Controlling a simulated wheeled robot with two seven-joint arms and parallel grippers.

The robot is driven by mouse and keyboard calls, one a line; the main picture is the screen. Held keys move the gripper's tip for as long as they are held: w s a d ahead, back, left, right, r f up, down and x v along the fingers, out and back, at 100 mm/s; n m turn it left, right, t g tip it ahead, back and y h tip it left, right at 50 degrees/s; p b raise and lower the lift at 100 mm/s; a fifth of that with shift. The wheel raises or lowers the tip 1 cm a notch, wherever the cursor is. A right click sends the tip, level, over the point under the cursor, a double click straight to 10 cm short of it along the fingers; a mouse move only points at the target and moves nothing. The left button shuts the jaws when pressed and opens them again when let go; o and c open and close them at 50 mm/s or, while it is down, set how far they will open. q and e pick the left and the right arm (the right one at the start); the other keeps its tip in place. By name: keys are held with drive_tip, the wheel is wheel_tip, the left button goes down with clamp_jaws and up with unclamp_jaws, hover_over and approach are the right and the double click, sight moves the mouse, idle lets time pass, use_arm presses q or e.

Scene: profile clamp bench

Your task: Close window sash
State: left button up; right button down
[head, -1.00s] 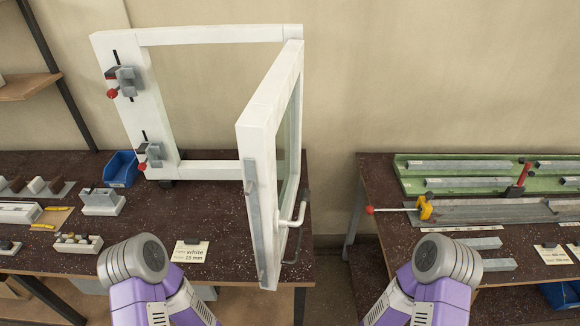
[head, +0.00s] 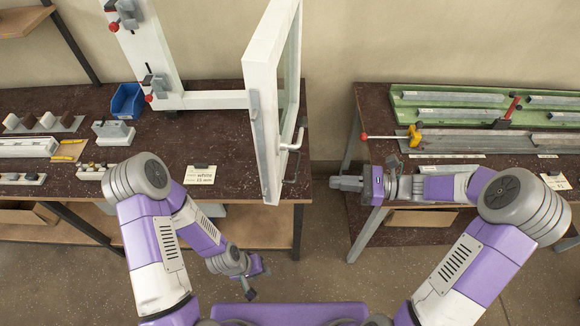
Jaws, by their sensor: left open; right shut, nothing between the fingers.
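The white window sash (head: 262,132) stands swung open toward me, hinged at the right side of its white fixed frame (head: 208,100). A white handle (head: 291,147) sits on the right face of the sash, near its free edge. My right gripper (head: 338,184) is shut and empty, pointing left. In the picture it lies to the right of the sash and its handle, apart from them. My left gripper (head: 256,280) is open and low in front of the left bench, below the sash, touching nothing that I can see.
Red-tipped clamps (head: 157,86) hold the frame's left post. A blue bin (head: 127,101), a label card (head: 200,175) and small parts lie on the left bench. The right bench (head: 375,125) carries a green tray (head: 398,102) with metal profiles. A floor gap separates the benches.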

drive_tip(key=r, duration=0.2)
approach(278, 167)
drive_tip(key=shift+t+y, duration=0.4)
drive_tip(key=a, duration=0.6)
drive_tip(key=shift+w+a+f, duration=0.35)
drive_tip(key=shift+w+a, duration=0.05)
drive_tip(key=shift+a, duration=0.1)
